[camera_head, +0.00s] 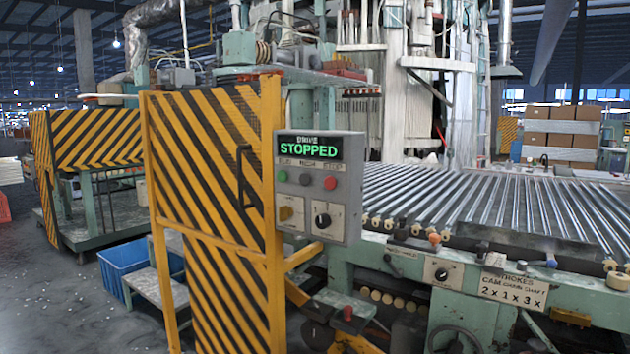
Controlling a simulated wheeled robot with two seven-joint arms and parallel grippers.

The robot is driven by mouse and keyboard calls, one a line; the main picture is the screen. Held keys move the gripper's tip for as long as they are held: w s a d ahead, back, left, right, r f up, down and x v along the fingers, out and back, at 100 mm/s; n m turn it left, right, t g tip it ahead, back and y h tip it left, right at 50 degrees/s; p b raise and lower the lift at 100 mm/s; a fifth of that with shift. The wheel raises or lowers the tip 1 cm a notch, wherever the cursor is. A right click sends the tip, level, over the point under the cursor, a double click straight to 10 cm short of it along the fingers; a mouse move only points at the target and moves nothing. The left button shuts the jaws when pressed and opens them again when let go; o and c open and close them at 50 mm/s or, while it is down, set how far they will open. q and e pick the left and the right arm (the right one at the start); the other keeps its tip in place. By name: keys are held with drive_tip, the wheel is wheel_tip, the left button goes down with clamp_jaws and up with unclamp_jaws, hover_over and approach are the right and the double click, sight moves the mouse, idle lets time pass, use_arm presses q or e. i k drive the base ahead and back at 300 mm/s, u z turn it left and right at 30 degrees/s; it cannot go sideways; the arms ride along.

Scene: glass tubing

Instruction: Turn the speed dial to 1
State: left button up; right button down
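A grey control box (345,205) is mounted on the yellow-and-black striped guard. Its display (308,147) reads STOPPED in green. Below it are a green button (283,176), a dark button (305,180) and a red button (330,183). Lower on the box are a yellow knob (286,213) and a black dial (322,220) on a pale plate. Another black dial (441,274) sits on a pale plate on the green machine frame. The dial markings are too small to read, so I cannot tell which is the speed dial. Neither gripper is in view.
The striped guard (205,150) has a black handle (246,177). A bed of glass tubes (480,195) on rollers lies to the right. A blue crate (125,268) stands at left. Open floor (45,310) lies at lower left.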

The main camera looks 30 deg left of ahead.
sight(323, 222)
drive_tip(key=u, duration=2.4)
drive_tip(key=i, duration=2.1)
drive_tip(key=z, duration=1.65)
